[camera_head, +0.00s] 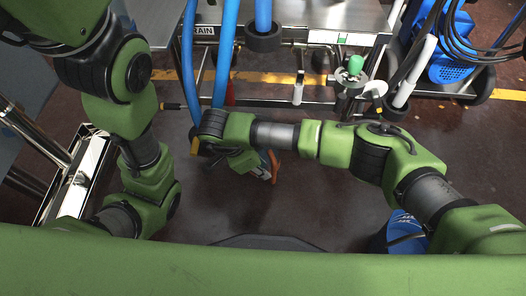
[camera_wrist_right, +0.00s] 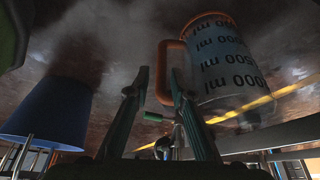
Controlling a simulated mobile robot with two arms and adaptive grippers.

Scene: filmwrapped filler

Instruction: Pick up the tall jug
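The tall jug (camera_wrist_right: 228,62) is clear, with an orange rim, black millilitre marks on a blue band and an orange handle (camera_wrist_right: 165,75). It fills the upper right of the right wrist view. My right gripper (camera_wrist_right: 159,74) is open, and its two fingers stand apart. The handle's outer bar shows between the fingertips; I cannot tell whether they touch it. In the head view my right gripper (camera_head: 262,172) points down beside an orange strip (camera_head: 274,166), which looks like the handle. My arm hides most of the jug there. My left gripper is outside the frames.
A steel cart (camera_head: 320,20) with blue hoses (camera_head: 227,50) stands at the back. A blue wheeled machine (camera_head: 455,60) is at the back right. A blue bin (camera_wrist_right: 50,110) shows in the wrist view.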

